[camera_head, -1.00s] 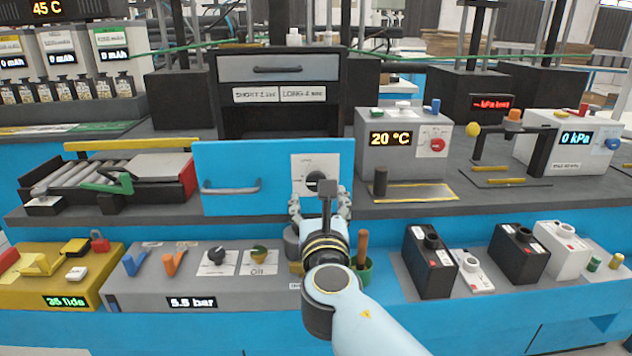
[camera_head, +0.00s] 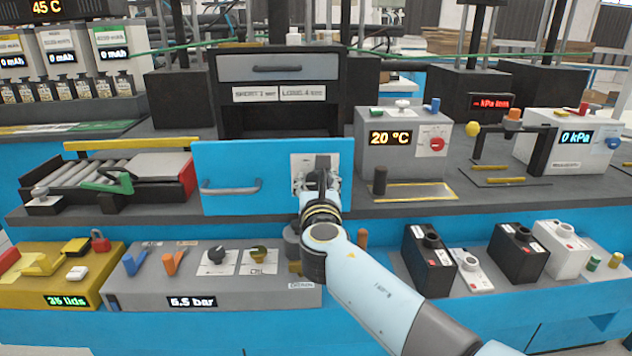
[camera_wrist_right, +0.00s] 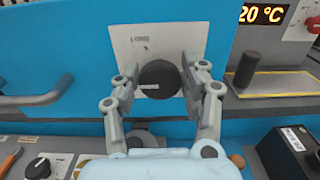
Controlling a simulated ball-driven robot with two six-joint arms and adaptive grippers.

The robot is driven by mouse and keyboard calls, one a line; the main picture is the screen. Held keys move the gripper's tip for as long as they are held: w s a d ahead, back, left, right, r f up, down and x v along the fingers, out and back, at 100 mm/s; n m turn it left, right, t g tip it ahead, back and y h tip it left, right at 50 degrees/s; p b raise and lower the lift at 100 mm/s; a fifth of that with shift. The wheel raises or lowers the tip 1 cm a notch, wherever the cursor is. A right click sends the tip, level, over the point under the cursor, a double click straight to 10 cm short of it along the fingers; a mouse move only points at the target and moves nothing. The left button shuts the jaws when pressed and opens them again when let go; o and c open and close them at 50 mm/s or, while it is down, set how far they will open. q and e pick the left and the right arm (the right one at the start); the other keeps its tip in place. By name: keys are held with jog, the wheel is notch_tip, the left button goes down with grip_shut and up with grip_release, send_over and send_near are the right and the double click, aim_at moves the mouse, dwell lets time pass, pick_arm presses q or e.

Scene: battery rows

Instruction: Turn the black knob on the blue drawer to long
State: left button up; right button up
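The blue drawer front (camera_head: 235,160) stands below the black cabinet, with a grey handle on its left. A white plate (camera_head: 300,162) on its right part carries the black knob (camera_wrist_right: 158,80). In the head view the gripper mostly hides the knob. My right gripper (camera_head: 318,180) is at the plate. In the right wrist view its fingers (camera_wrist_right: 158,70) are spread, one on each side of the knob. The right finger is very close to the knob; I cannot tell if it touches. A small pale mark shows on the knob's lower left. The plate's print is too small to read. My left gripper is out of view.
A grey panel (camera_head: 150,283) with levers and knobs is below left. A 20 °C box (camera_head: 385,155) stands right of the drawer. Black and white batteries (camera_head: 430,265) stand below right.

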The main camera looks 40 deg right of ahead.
jog(key=c, duration=0.7)
jog(key=shift+o, duration=0.2)
jog(key=shift+m, duration=0.3)
jog(key=m+b, duration=0.3)
jog(key=m, duration=0.2)
jog(key=shift+d+f+b, duration=0.1)
jog(key=shift+f+b, duration=0.1)
jog(key=shift+b, duration=0.2)
jog(key=m+b, duration=0.3)
jog(key=m, duration=0.3)
jog(key=shift+s, duration=0.1)
jog(key=shift+r, duration=0.1)
jog(key=o, duration=1.2)
